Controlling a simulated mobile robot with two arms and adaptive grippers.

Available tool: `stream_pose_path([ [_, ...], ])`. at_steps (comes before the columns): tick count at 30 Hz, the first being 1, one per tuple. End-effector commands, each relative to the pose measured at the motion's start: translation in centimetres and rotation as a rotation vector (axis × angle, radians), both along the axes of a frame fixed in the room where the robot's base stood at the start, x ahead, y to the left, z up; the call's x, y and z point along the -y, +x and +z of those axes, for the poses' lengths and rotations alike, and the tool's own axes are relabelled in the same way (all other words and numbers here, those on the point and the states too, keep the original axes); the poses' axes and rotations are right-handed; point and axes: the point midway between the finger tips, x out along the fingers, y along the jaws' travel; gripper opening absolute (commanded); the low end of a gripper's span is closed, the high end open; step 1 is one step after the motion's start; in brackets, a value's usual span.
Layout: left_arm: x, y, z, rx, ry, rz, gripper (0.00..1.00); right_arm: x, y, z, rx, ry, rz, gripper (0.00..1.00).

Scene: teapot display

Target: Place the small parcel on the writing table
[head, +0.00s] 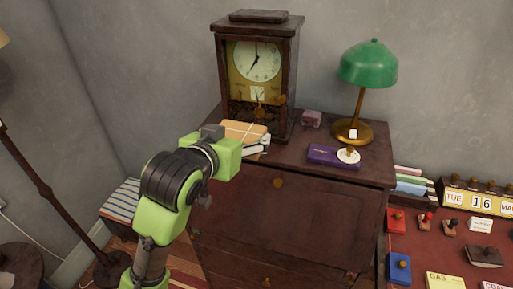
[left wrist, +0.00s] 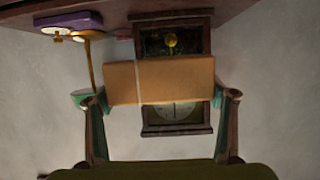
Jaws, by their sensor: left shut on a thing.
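The small parcel (head: 245,130) is a brown box with a pale string around it. It also shows in the left wrist view (left wrist: 175,80), spanning the space between the two fingers. My left gripper (left wrist: 160,98) is shut on it, one finger at each end. In the head view the parcel is in front of the clock, near the top of a dark cabinet, partly hidden by my wrist. A red-topped table (head: 408,235), seemingly the writing table, stands at the lower right, only partly in view. My right gripper is not in view.
The dark cabinet (head: 300,210) bears a clock (head: 257,65), a green lamp (head: 368,65), a purple box (head: 330,157) and a small pinkish box (head: 311,118). The red table holds a date block (head: 478,200), stamps, a blue box (head: 400,268) and papers. Bare red patches lie between them.

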Motion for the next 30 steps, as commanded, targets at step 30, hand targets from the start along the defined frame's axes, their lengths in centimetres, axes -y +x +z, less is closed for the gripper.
stream_pose_path([
  [30,1.5,11.5,-6.4,-0.007,0.001,0.012,0.49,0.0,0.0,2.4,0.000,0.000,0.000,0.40],
])
